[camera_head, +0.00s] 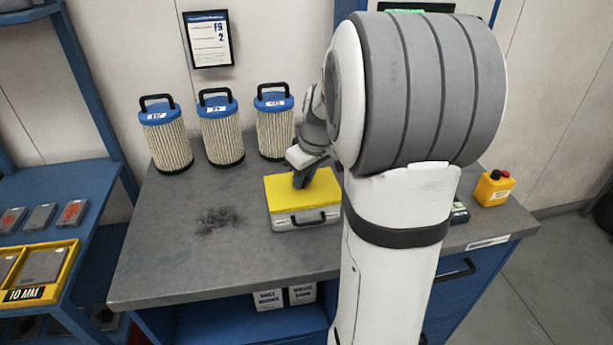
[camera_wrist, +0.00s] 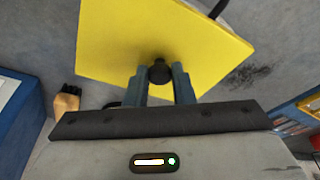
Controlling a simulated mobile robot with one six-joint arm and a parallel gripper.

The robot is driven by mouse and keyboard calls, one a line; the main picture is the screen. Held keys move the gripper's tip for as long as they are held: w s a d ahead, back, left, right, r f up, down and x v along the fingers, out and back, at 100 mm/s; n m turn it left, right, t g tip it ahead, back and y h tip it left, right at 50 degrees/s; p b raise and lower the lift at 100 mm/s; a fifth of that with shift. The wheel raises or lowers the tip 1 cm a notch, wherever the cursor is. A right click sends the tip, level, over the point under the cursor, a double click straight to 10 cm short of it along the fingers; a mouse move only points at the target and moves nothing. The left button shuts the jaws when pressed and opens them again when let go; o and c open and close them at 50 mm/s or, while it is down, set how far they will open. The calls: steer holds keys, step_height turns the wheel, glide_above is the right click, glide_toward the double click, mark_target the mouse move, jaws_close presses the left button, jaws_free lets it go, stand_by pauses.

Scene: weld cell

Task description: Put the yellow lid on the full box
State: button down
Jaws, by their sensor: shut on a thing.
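The yellow lid (camera_head: 327,192) is a flat plate over the light grey box (camera_head: 306,220) on the grey bench. The box's dark front handle shows below the lid's edge. I cannot tell whether the lid rests fully on the rim, and the lid hides the box's contents. My gripper (camera_head: 302,178) is above the lid's middle, pointing down. In the wrist view, its two fingers (camera_wrist: 160,76) are shut on the black knob (camera_wrist: 159,70) of the lid (camera_wrist: 150,28). Dark handle parts show past two lid edges there.
Blue-capped filter cartridges (camera_head: 220,132) stand along the back of the bench (camera_head: 170,255). A yellow button box (camera_head: 494,188) sits at the right end. A dark smudge (camera_head: 216,220) marks clear bench left of the box. A blue shelf with a yellow tray (camera_head: 70,262) stands at far left.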

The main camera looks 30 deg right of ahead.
steer(key=c, duration=1.1)
jaws_free()
steer(key=shift+c, duration=0.2)
steer(key=shift+o, duration=0.3)
steer(key=o, duration=0.4)
steer(key=shift+w, duration=0.1)
steer(key=shift+r+p, duration=2.2)
steer(key=shift+r, duration=1.35)
